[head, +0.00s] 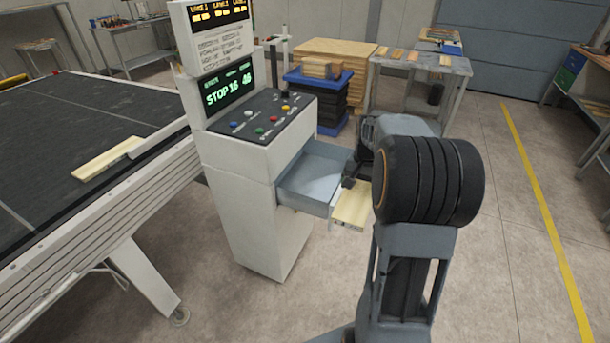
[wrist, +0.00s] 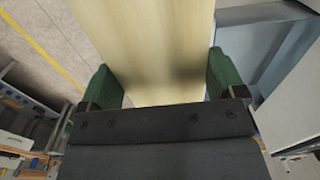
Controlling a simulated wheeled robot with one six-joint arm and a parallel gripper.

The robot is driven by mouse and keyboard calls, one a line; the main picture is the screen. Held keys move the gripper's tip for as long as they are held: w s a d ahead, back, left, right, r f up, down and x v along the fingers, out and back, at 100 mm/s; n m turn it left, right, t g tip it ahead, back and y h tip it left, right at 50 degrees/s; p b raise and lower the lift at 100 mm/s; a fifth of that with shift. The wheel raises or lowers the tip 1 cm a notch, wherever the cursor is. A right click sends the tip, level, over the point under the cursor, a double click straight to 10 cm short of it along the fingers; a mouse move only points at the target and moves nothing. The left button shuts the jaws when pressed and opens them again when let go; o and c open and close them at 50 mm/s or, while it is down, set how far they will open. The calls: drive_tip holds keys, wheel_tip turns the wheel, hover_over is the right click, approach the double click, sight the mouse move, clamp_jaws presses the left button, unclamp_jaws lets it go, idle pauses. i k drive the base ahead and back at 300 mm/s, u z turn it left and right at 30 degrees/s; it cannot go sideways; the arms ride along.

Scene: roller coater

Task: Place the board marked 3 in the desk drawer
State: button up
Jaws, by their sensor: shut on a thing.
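My gripper (head: 351,180) is shut on a pale wooden board (head: 352,205). In the wrist view the board (wrist: 150,45) runs up between the two green finger pads of my gripper (wrist: 165,85). Any number on the held board is too small or out of sight to read. The desk drawer (head: 310,190) is pulled out from the control desk, and its visible inside looks empty. The board is beside the drawer's right front edge in the head view, outside it. In the wrist view the drawer (wrist: 265,45) lies to the right of the board.
The control desk (head: 245,215) with buttons and a screen stands left of the drawer. Another board (head: 106,159) lies on the black conveyor (head: 60,120). A work table (head: 420,66) with boards and a blue-topped stack (head: 318,90) stand behind. The floor at right is clear.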

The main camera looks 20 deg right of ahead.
sight(314, 180)
drive_tip(key=z, duration=0.05)
drive_tip(key=i, duration=1.25)
